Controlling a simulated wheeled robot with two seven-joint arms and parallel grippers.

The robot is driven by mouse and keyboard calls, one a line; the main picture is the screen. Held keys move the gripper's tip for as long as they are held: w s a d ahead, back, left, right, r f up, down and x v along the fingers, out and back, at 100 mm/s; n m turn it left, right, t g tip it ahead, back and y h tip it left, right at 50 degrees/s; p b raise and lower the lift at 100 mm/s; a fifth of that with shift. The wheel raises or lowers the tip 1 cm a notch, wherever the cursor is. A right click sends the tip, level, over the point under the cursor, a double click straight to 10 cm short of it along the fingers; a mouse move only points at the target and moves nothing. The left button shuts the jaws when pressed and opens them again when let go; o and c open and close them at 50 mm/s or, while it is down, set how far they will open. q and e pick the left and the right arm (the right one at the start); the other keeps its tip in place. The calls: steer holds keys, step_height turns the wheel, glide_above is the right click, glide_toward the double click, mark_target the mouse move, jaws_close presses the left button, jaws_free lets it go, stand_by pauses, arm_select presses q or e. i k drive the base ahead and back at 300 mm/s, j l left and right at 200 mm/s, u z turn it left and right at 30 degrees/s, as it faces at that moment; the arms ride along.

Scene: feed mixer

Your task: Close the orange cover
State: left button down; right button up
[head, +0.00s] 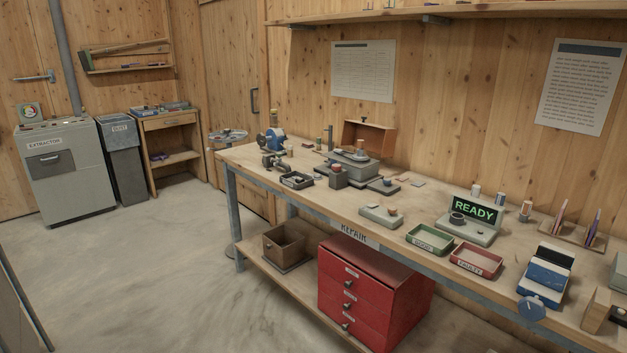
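The orange cover (368,138) stands raised at the back of a grey machine (356,163) on the workbench, near the wall. It looks like a shallow open box tilted up, its hollow side facing the room. The machine's top is exposed, with a small round pale part (360,155) on it. A dark upright post stands at the machine's left. Neither of my grippers is in view.
The wooden workbench (325,192) runs along the wall, with trays, a READY display (474,210) and small tools on it. A red drawer cabinet (372,290) and a wooden box (284,245) are below. The floor (150,270) at left is clear.

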mark_target(379, 139)
steer(key=i+j+u, duration=0.1)
steer(key=i+u, duration=0.15)
steer(key=i, duration=0.25)
steer(key=i+u, duration=0.3)
steer(key=i, duration=0.15)
steer(key=i+j+z, duration=0.15)
steer(key=i+z, duration=0.3)
steer(key=i+j+z, duration=0.3)
steer(key=z, duration=0.15)
steer(key=i, duration=0.05)
